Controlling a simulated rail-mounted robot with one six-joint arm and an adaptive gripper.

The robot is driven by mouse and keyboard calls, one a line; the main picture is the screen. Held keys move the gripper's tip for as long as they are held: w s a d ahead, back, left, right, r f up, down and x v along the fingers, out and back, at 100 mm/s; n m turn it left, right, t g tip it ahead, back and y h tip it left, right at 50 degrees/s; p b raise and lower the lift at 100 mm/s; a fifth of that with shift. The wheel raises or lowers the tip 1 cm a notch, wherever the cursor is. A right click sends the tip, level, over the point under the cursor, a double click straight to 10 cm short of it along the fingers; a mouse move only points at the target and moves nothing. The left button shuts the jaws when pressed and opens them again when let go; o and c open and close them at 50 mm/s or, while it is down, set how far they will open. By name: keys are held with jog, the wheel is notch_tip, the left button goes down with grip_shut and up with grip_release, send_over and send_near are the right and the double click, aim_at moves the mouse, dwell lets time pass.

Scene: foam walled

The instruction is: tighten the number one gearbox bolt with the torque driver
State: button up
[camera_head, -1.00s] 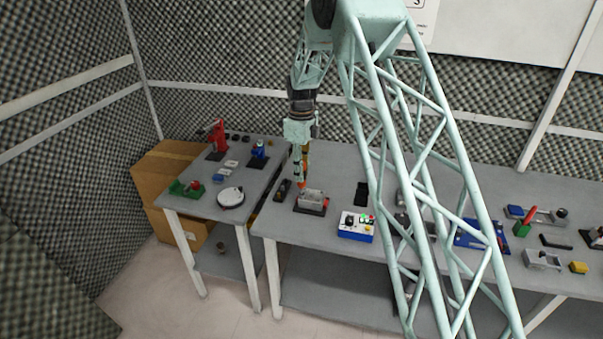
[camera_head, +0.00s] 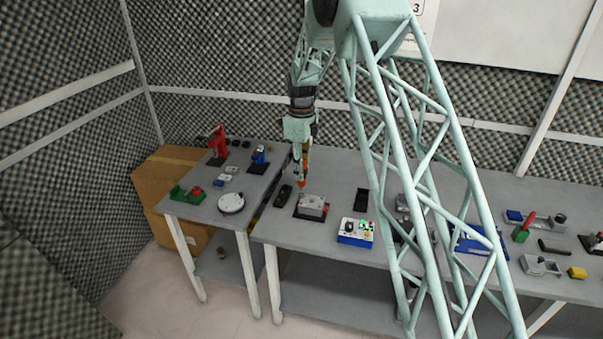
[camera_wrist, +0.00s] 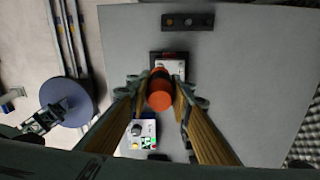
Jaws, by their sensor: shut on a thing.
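My gripper (camera_head: 300,152) points down over the middle table and is shut on the orange and black torque driver (camera_head: 303,172). In the wrist view the driver (camera_wrist: 160,92) is seen nearly end-on between the two fingers of my gripper (camera_wrist: 160,98). The grey gearbox (camera_head: 312,206) sits on a dark base just below and slightly right of the driver's lower end. In the wrist view the gearbox (camera_wrist: 172,67) is partly covered by the driver. I cannot tell whether the driver's tip touches it. The bolts are too small or hidden to tell apart.
A dark tray (camera_head: 284,195) lies left of the gearbox. A blue and white control box (camera_head: 356,232) with a green light stands at its front right. A black slotted block (camera_head: 361,199) lies further right. The left table (camera_head: 197,213) holds several fixtures.

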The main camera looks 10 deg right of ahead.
jog(key=shift+r, duration=0.65)
